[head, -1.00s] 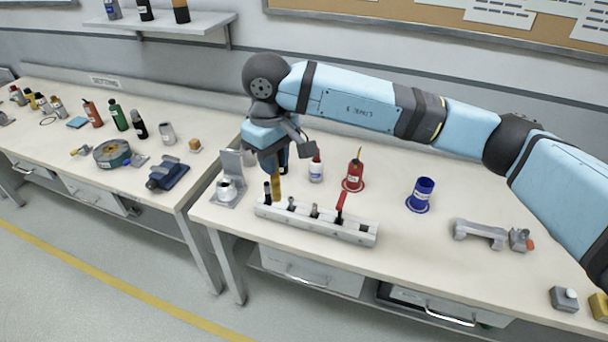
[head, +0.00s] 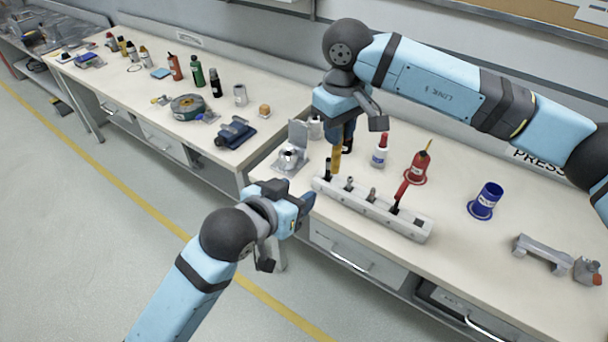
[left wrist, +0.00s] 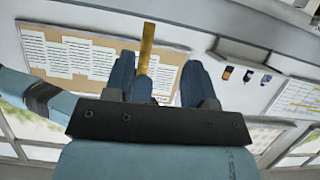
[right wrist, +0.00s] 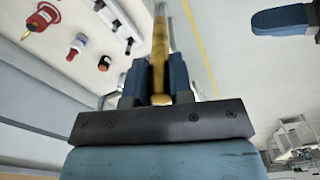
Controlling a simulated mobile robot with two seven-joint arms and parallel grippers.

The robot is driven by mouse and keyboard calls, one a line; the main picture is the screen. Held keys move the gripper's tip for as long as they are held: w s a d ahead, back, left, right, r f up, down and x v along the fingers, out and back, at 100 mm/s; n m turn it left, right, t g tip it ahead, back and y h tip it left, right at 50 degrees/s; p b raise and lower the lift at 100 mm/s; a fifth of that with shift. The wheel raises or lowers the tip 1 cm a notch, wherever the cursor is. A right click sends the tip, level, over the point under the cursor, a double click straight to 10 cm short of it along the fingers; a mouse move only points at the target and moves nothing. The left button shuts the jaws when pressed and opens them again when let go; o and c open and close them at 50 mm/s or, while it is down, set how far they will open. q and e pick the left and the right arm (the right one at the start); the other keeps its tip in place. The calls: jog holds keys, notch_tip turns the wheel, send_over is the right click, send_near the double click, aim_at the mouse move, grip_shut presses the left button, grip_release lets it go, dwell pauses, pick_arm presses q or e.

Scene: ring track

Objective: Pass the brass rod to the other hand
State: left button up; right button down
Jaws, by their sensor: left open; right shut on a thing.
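The brass rod (head: 336,156) is upright in my right gripper (head: 341,134), its lower part showing below the fingers, close to the left end of the white rack. In the right wrist view the rod (right wrist: 160,45) is clamped between the two blue fingers (right wrist: 158,85). My left gripper (head: 303,203) is open and empty, left of and below the rod in the head view, near the bench's front edge. A left finger also shows at the top right of the right wrist view. In the left wrist view the rod (left wrist: 147,45) appears between the spread fingers (left wrist: 158,82).
The white rack (head: 405,221) holds several tools, including a red-handled one. Behind it stand a white bottle (head: 380,152), a red oil can (head: 417,166) and a blue cup (head: 486,200). A grey metal stand (head: 297,145) is left of the rod.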

pick_arm(q)
send_near(336, 160)
jog(key=shift+m, duration=0.4)
jog(key=x, duration=1)
jog(key=shift+d, duration=0.1)
grip_shut()
pick_arm(e)
jog(key=c, duration=0.9)
grip_release()
jog(key=shift+c, duration=0.2)
jog(key=shift+s, duration=0.1)
